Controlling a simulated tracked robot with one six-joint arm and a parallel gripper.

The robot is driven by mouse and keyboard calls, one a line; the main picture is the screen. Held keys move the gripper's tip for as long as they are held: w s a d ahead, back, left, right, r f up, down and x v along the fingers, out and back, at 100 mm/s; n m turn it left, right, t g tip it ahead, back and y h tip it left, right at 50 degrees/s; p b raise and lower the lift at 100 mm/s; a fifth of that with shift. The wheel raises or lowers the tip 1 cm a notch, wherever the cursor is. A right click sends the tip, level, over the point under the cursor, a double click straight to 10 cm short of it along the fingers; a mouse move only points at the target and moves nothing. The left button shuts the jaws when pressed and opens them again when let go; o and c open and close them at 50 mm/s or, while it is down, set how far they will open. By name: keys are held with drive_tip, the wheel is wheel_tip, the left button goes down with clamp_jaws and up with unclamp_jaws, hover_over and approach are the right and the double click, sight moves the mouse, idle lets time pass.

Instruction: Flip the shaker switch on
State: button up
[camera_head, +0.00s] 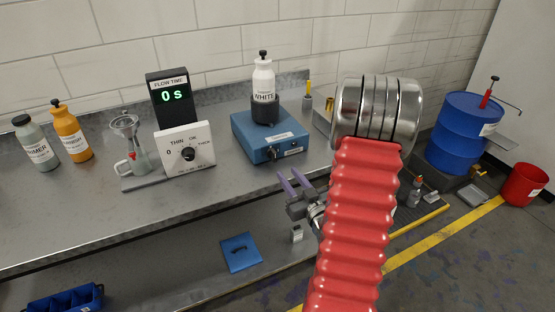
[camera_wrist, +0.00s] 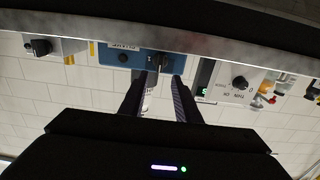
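The blue shaker (camera_head: 252,140) stands on the grey bench, with a white-topped bottle labelled WHITE (camera_head: 263,75) upright in its dark holder. Its front has a dark knob-like switch (camera_head: 272,154) and a second small round fitting (camera_head: 292,151). My gripper (camera_head: 293,180) is open and empty, in front of and below the shaker, apart from it. In the upside-down wrist view, the shaker front (camera_wrist: 142,61) is at the top. The dark switch (camera_wrist: 162,61) lies between the lines of my two fingers (camera_wrist: 164,80). Its exact setting cannot be told.
A flow timer (camera_head: 172,100) reading 0 s, a white dial box (camera_head: 186,148) and a cup stand (camera_head: 130,150) are left of the shaker. Two bottles (camera_head: 73,135) stand farther left. The bench's front edge (camera_head: 130,232) lies near my gripper.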

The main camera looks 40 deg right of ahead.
sight(275, 158)
drive_tip(key=x, duration=1)
drive_tip(key=shift+s, duration=0.1)
drive_tip(key=shift+c, duration=0.6)
clamp_jaws()
drive_tip(key=shift+d, duration=0.15)
